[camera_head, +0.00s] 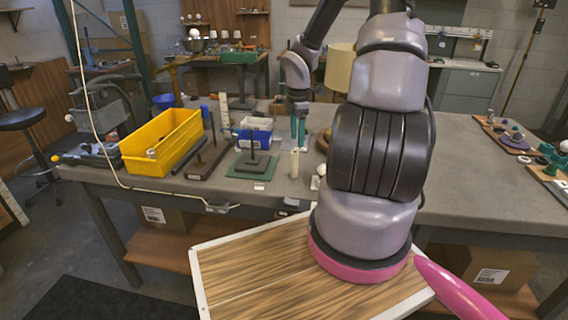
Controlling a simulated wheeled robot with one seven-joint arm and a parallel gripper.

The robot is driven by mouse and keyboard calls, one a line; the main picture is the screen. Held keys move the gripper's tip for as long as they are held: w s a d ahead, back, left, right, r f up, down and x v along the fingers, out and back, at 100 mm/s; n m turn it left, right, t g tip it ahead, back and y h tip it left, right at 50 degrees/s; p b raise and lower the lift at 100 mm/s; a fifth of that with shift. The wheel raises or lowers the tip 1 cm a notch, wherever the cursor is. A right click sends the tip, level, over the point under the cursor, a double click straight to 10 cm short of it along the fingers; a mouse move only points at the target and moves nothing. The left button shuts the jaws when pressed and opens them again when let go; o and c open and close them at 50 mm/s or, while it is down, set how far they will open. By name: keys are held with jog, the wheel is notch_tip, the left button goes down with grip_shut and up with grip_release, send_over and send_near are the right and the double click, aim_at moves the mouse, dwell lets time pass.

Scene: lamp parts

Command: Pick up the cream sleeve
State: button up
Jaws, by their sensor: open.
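The cream sleeve (294,164) looks like a small pale upright cylinder on the grey workbench (470,170), near its front edge. My gripper (298,144) points down with its teal fingers just above and behind the sleeve in the picture. The fingers are open with a narrow gap between them, and I see nothing held. The sleeve appears apart from the fingers, but their exact distance is hard to tell.
Left of the sleeve are a dark stand on a green base (253,165), a blue bin (256,134) and a yellow bin (163,142). A small white ball (321,169) lies to its right. A cream shade (340,70) stands behind my arm. Boards with small parts (515,140) lie far right.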

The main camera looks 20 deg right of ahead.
send_over(295, 163)
notch_tip(295, 163, down, 5)
jog(key=f, duration=0.4)
jog(key=w+f, duration=0.1)
jog(key=f, duration=0.1)
jog(key=shift+w+d+f, duration=0.1)
jog(key=shift+d, duration=0.15)
grip_shut()
